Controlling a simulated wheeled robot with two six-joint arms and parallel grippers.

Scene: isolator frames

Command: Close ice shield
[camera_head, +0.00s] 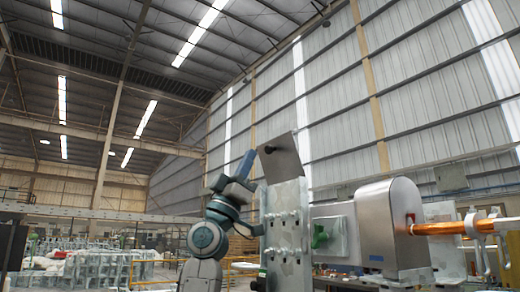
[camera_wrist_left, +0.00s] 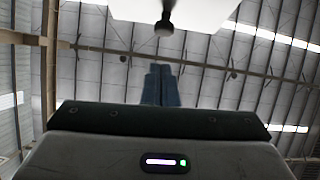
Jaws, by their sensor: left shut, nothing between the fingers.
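The ice shield looks to be the grey plate (camera_head: 284,158) standing tilted up at the top of the pale metal frame (camera_head: 287,222). A dark knob (camera_head: 268,149) sticks out from its left side. My left gripper (camera_head: 246,160) is just left of the plate, with its blue fingers pointing up, shut and empty. In the left wrist view the shut fingers (camera_wrist_left: 161,85) point at a pale panel (camera_wrist_left: 200,12) with a dark knob (camera_wrist_left: 164,25). The fingers look apart from the knob. My right gripper is not in view.
A rounded metal housing (camera_head: 378,225) stands right of the frame, with a copper rod (camera_head: 450,228) running out to the right. A green part (camera_head: 319,236) sits on the frame's right side. Pale racks and yellow rails (camera_head: 165,263) are in the left background. The space above the plate is clear.

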